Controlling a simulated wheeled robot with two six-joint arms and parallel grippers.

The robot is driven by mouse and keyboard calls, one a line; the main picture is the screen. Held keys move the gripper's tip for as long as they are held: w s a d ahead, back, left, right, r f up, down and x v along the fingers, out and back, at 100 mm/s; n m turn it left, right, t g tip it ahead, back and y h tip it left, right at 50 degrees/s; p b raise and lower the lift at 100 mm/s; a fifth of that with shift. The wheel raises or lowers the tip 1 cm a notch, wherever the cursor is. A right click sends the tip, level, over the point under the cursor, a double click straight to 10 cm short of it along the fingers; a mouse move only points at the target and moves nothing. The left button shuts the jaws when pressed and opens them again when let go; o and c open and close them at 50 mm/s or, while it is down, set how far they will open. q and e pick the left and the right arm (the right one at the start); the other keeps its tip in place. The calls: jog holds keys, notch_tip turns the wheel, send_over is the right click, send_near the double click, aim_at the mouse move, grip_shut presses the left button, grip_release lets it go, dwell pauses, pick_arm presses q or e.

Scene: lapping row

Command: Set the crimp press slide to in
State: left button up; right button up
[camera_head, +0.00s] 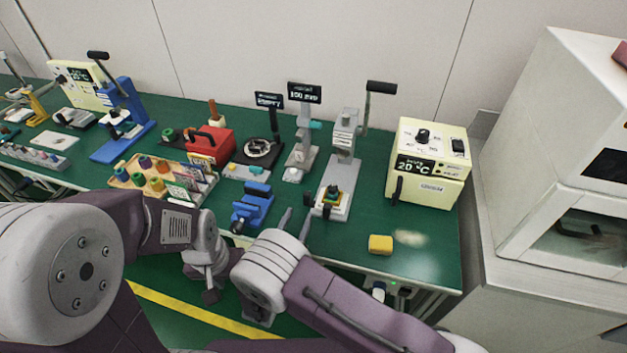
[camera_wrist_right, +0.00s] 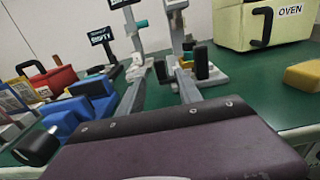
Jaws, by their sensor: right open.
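A grey press (camera_head: 343,150) with a black lever stands on the green bench; I take it for the crimp press, though no label on it is readable. On its pale base sits a slide (camera_head: 332,196) with a yellow and green piece and black knobs. In the right wrist view the black knobs (camera_wrist_right: 201,62) show just beyond my fingers. My right gripper (camera_head: 296,222) is open and empty, in front of the press base, apart from it; its two fingers (camera_wrist_right: 158,75) point toward the press. My left gripper (camera_head: 210,292) hangs low before the bench edge, its fingers unclear.
A blue vise (camera_head: 252,205) stands left of my right gripper. A yellow block (camera_head: 380,244) lies to the right, near the front edge. A cream oven (camera_head: 430,165) stands right of the press. A red box (camera_head: 209,145) and a tray of spools (camera_head: 125,180) are left.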

aim_at(306, 198)
jog(key=shift+w+d+f, duration=0.1)
jog(key=shift+w, duration=0.2)
jog(key=shift+w+r, duration=0.1)
jog(key=shift+r, duration=0.15)
jog(key=x, duration=0.7)
jog(key=shift+f, duration=0.2)
jog(key=shift+w+d+r, duration=0.1)
jog(key=shift+w+d, duration=0.05)
jog(key=shift+w, duration=0.3)
grip_shut()
dwell(0.4)
